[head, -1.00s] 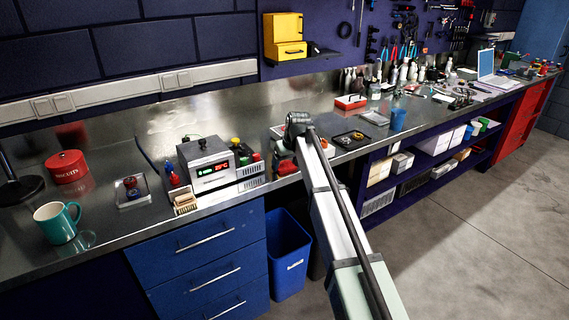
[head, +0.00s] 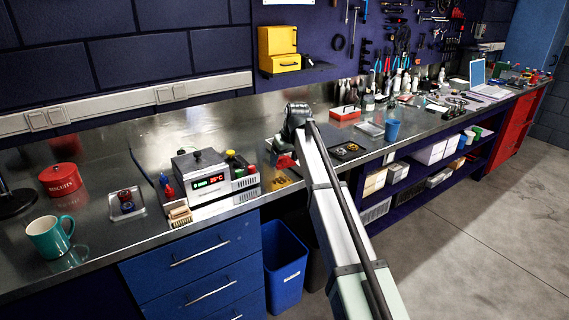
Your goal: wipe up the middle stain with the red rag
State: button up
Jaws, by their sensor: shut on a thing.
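The red rag (head: 286,161) shows as a small red patch under the end of my arm, on or just above the steel bench top. My gripper (head: 289,153) is shut on the rag; its fingertips are mostly hidden behind my arm. A brownish-yellow stain (head: 275,183) lies on the bench near its front edge, just in front of the rag and apart from it in the picture. Other stains cannot be made out, and my arm hides part of the bench there.
The blue bin (head: 285,265) is below the front edge.

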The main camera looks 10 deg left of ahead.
jog(key=shift+r, duration=0.9)
jog(key=shift+w+m, duration=0.25)
jog(key=shift+m, duration=0.35)
jog(key=s+d+f+m+h, duration=0.1)
jog(key=s+d+f, duration=0.2)
jog(key=s+d, duration=0.35)
jog(key=s+d+f+m, duration=0.2)
jog(key=s+d+f, duration=0.25)
jog(key=d, duration=0.25)
jog(key=s+d+f+m+h, duration=0.1)
jog(key=s+d+f, duration=0.2)
jog(key=s+d, duration=0.3)
jog(key=s+d+f+m, duration=0.1)
jog(key=s+d+f, duration=0.1)
jog(key=d, duration=0.6)
jog(key=s+d+f+m+t+h, duration=0.1)
jog(key=d+f, duration=0.1)
jog(key=d, duration=0.6)
jog(key=shift+s+d+f+m, duration=0.15)
jog(key=shift+s+d+m, duration=0.15)
jog(key=shift+s+m, duration=0.1)
